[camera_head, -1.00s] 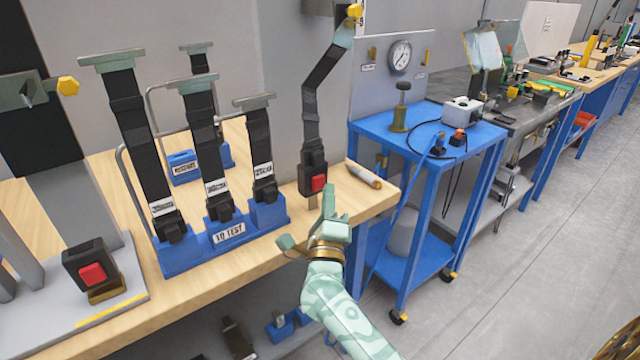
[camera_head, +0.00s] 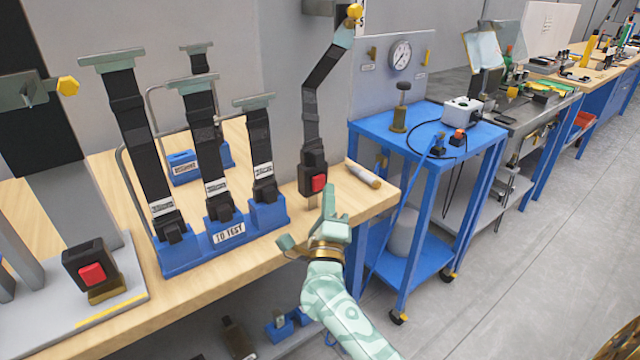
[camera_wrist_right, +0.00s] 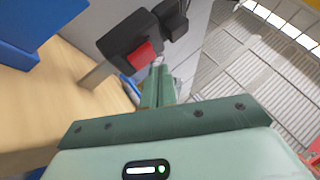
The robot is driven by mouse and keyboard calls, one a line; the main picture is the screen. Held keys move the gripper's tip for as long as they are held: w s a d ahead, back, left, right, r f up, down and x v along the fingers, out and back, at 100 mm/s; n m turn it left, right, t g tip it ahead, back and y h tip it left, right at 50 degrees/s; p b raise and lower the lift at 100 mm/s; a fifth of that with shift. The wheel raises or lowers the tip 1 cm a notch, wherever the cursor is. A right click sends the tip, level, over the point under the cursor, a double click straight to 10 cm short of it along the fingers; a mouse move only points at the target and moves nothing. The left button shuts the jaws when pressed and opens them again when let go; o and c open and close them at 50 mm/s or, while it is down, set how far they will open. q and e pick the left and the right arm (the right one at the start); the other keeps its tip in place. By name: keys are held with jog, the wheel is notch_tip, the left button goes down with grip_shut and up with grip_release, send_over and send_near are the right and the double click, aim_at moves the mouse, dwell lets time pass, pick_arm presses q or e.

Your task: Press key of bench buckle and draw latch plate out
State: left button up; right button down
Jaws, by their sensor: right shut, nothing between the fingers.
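A black buckle with a red key (camera_head: 318,183) hangs on a dark strap at the front right of the bench. A narrow metal strip (camera_head: 312,202) stands below it, upright. In the right wrist view the red key (camera_wrist_right: 140,56) and the strip (camera_wrist_right: 97,75) show beyond my fingers. A second black buckle with a red key (camera_head: 92,273) sits on a grey plate at the left, with a brass piece under it. My right gripper (camera_head: 329,190) is shut and empty, just right of and below the hanging buckle, seemingly apart from it. My left gripper is out of view.
A blue rack (camera_head: 192,257) labelled "TO TEST" holds several strapped buckles on the wooden bench (camera_head: 230,268). A pen-like tool (camera_head: 364,175) lies near the bench's right end. A blue cart (camera_head: 478,131) stands to the right.

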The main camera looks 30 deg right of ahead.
dwell(0.4)
jog(key=shift+w, duration=0.4)
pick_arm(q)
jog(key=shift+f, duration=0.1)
pick_arm(e)
jog(key=shift+w+a, duration=0.1)
jog(key=shift+w, duration=0.4)
dwell(0.4)
jog(key=shift+s+r, duration=0.1)
jog(key=shift+s, duration=0.05)
dwell(0.3)
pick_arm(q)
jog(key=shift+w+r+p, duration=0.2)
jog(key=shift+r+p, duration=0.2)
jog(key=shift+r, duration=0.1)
pick_arm(e)
jog(key=shift+s, duration=0.8)
